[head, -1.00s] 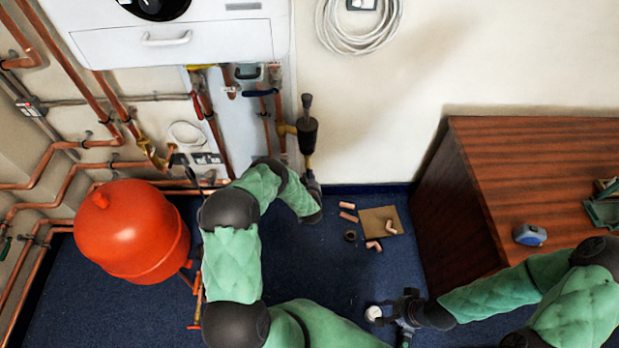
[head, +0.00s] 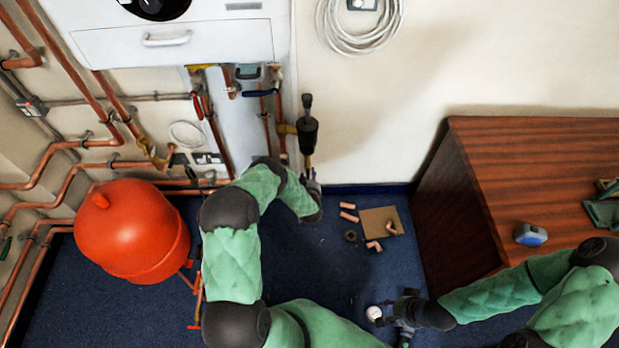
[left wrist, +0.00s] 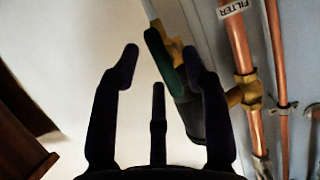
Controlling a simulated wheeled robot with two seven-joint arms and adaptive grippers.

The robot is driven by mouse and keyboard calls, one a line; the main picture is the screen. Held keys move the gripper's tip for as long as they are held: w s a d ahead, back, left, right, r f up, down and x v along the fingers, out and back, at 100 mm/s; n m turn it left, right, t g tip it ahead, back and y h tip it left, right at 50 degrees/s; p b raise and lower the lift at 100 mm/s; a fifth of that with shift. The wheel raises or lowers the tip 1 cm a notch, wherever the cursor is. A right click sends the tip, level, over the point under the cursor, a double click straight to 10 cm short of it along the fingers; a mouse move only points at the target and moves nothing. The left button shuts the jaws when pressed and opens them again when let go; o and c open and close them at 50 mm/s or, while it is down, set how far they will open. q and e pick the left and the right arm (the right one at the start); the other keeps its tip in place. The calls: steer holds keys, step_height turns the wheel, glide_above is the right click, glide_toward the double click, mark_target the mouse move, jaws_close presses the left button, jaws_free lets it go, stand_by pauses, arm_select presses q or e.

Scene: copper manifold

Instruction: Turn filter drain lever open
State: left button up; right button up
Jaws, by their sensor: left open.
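The filter (head: 307,132) is a dark upright cylinder on the wall pipes, right of the white panel. It also shows in the left wrist view (left wrist: 192,118), behind the right finger. A green lever (left wrist: 158,58) lies along a brass valve (left wrist: 174,48) at its end. My left gripper (head: 312,178) is just below the filter in the head view. In the left wrist view it (left wrist: 161,52) is open and empty, with the lever seen between its fingertips; contact cannot be told. My right gripper (head: 388,312) is low over the floor, beside a white round object (head: 373,313); its jaws are unclear.
Copper pipes (left wrist: 235,45), one tagged FILTER, run close to the right of the filter. A red tank (head: 130,235) stands at left. A wooden cabinet (head: 455,200) is at right. Copper fittings and a cardboard piece (head: 380,217) lie on the blue floor.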

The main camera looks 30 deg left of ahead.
arm_select(q)
steer(key=v, duration=1.2)
steer(key=shift+f, duration=0.1)
steer(key=s+d+m+g+h+p, duration=0.25)
steer(key=s+d+g+h, duration=0.35)
steer(key=d, duration=0.7)
steer(key=s+d+r+g+h+p, duration=0.1)
steer(key=s+d+r+g+h, duration=0.1)
steer(key=s, duration=0.7)
steer(key=s+d+r+m+g+h+p, duration=0.1)
steer(key=s+d+r+g+h, duration=0.2)
steer(key=s+d, duration=0.4)
steer(key=shift+s+r, duration=0.6)
steer(key=shift+s, duration=0.4)
